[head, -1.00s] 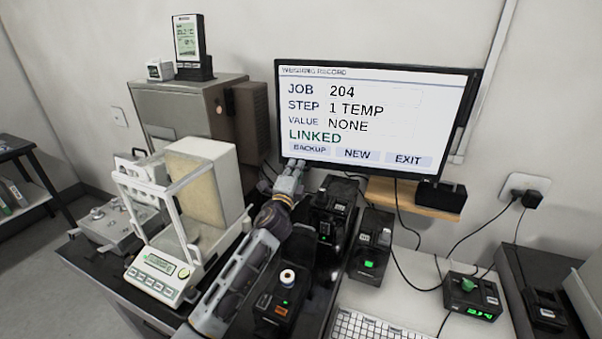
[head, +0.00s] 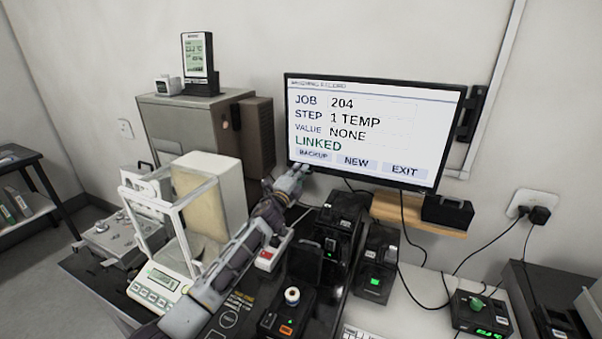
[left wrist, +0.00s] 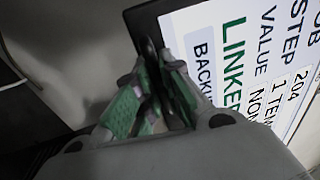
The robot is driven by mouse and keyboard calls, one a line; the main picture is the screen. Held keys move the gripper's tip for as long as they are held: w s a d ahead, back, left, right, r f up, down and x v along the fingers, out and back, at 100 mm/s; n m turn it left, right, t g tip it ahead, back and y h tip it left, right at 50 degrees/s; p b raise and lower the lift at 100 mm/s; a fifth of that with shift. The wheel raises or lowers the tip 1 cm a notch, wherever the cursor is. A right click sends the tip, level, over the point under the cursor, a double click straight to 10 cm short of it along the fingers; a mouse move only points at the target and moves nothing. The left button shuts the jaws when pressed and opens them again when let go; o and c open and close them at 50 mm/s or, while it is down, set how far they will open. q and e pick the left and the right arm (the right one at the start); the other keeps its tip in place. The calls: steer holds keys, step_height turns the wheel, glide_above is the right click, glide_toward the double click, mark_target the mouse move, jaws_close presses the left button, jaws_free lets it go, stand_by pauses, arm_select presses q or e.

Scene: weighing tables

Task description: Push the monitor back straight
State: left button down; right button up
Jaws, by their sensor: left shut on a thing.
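The monitor (head: 375,125) hangs on the wall with its lit screen reading JOB 204, STEP 1 TEMP, VALUE NONE, LINKED. A black wall bracket shows past its right edge. My left gripper (head: 300,170) is at the monitor's lower-left corner. In the left wrist view the fingers of my left gripper (left wrist: 158,55) are close together, shut on the black edge of the monitor (left wrist: 225,60). The exact contact is partly hidden by the fingers. My right gripper is not in view.
A white balance (head: 160,285) and a grey cabinet (head: 185,125) stand left of my arm. Several black devices stand below the monitor. A wooden shelf (head: 415,215) with a black box (head: 447,212) is at its lower right. Cables hang beneath the screen.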

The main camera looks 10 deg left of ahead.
arm_select(q)
steer(key=c, duration=1.5)
jaws_free()
steer(key=shift+w+a+r, duration=0.1)
steer(key=shift+w+r, duration=0.05)
steer(key=shift+w, duration=0.2)
steer(key=shift+v, duration=5.95)
steer(key=shift+f, duration=0.2)
